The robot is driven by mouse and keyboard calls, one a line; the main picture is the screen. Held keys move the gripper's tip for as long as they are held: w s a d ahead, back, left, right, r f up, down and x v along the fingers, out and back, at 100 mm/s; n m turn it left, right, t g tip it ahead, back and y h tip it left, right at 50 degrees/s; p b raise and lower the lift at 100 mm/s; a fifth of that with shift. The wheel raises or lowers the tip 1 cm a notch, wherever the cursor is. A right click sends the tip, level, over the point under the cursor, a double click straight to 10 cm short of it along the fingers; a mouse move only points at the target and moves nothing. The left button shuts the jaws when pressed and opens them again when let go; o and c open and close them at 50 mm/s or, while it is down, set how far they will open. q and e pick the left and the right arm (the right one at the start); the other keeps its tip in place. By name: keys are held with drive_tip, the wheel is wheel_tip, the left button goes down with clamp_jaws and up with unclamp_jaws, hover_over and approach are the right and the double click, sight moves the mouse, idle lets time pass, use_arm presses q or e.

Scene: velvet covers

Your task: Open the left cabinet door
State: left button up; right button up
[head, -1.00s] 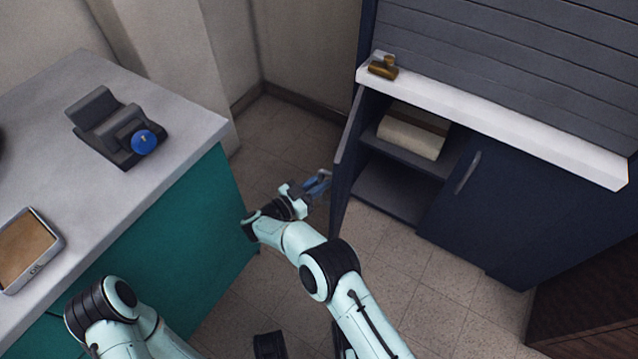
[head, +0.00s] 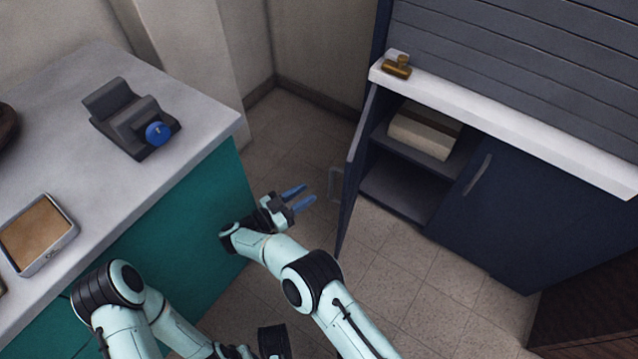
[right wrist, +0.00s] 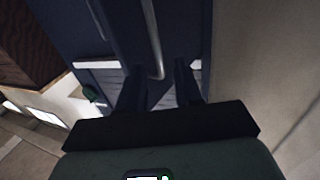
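The left cabinet door (head: 352,182) is dark blue and stands swung wide open, seen nearly edge-on in the head view. Its grey bar handle (head: 334,184) is on the face towards my right gripper. My right gripper (head: 308,195) is to the left of the door, its two blue fingers apart and empty, with a gap to the handle. In the right wrist view the handle (right wrist: 153,40) shows ahead, between the lines of the dark open fingers (right wrist: 160,82). My left arm is at the lower left; its gripper cannot be made out.
The closed right cabinet door (head: 490,215) is beside the open compartment, which has a shelf with a pale box-like item (head: 420,137). A brass stamp-like object (head: 397,66) is on the white ledge. A teal counter (head: 185,215) stands to the left. Floor is clear between.

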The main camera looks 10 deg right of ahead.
drive_tip(key=v, duration=0.3)
drive_tip(key=shift+s+a, duration=0.2)
drive_tip(key=shift+a, duration=0.15)
